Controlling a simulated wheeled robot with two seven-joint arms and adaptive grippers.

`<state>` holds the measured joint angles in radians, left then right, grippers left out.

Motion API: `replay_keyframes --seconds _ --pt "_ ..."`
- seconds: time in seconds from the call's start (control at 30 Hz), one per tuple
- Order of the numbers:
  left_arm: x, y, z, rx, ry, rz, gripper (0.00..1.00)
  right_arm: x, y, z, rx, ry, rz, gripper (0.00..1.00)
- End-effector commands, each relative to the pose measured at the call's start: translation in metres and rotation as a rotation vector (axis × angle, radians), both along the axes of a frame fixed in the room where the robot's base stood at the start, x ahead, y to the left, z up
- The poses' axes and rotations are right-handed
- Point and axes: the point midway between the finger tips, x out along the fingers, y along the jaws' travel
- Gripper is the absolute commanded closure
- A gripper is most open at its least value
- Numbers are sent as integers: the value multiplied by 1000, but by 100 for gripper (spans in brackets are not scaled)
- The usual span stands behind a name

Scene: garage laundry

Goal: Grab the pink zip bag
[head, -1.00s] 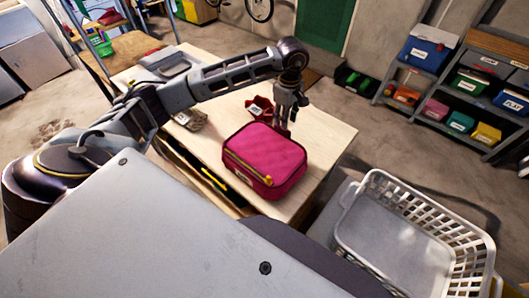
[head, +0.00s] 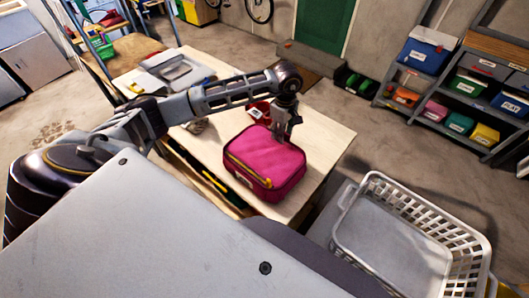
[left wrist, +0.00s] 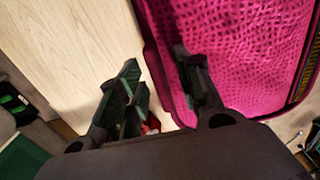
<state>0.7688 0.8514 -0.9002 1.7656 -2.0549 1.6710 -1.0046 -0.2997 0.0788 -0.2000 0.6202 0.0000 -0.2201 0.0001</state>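The pink zip bag (head: 268,163) lies on the wooden worktable, with a yellow zip along its near side. My left gripper (head: 283,134) is at the bag's far edge, pointing down. In the left wrist view the gripper (left wrist: 163,90) is open. One finger overlaps the bag's pink quilted face (left wrist: 245,50); the other is over the bare wood beside it. The bag's edge shows between the fingers, and I cannot tell whether either finger touches it. My right gripper is not in view.
A red item (head: 258,111) sits on the table (head: 325,150) behind the bag, near my left wrist. A grey case (head: 178,70) lies farther back. A white basket (head: 345,235) stands to the right. Shelves with bins (head: 468,83) stand at the far right. The table right of the bag is clear.

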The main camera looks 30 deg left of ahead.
Motion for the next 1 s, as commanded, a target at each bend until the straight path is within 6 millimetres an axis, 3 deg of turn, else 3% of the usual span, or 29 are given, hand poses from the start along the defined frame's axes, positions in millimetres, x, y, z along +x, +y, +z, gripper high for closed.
replay_keyframes --seconds 0.17,0.47,1.0 --pt "0 0 0 0 0 0 65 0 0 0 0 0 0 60" --pt "0 0 0 0 0 0 100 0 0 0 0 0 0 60" --pt "0 0 2 0 -1 0 100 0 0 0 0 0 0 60"
